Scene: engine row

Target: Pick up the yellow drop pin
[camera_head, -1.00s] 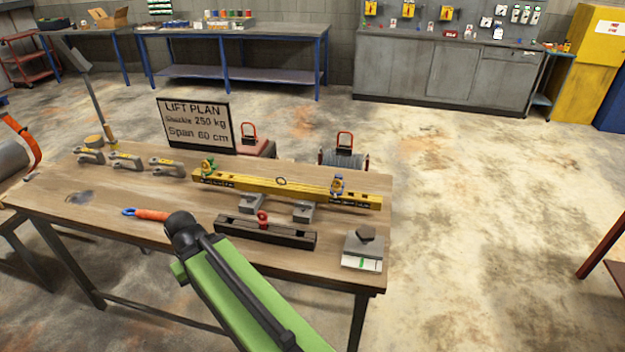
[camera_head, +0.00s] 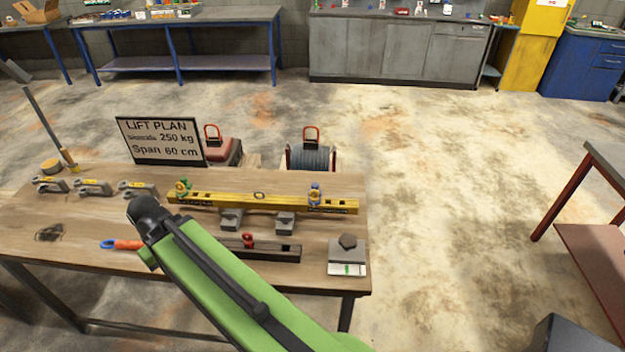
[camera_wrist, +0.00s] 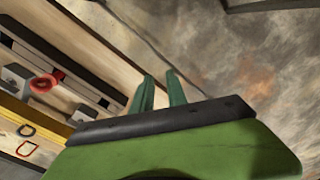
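A yellow beam (camera_head: 262,200) lies on supports on the wooden table (camera_head: 90,255). A small green-and-yellow piece (camera_head: 182,188) stands at its left end and a blue-and-yellow piece (camera_head: 315,195) near its right end. I cannot tell which small yellow part is the drop pin. A red ringed piece (camera_head: 248,240) sits in a dark slotted bar (camera_head: 285,252); it also shows in the wrist view (camera_wrist: 45,82). My gripper (camera_wrist: 158,80) has two green fingers with a gap between them and nothing in it. In the head view my green arm hides its end.
A lift plan sign (camera_head: 160,140) stands at the table's back. Grey shackles (camera_head: 92,188) lie at left, an orange-handled tool (camera_head: 125,244) in front, and a grey block (camera_head: 347,255) at right. The floor (camera_head: 430,180) right of the table is clear.

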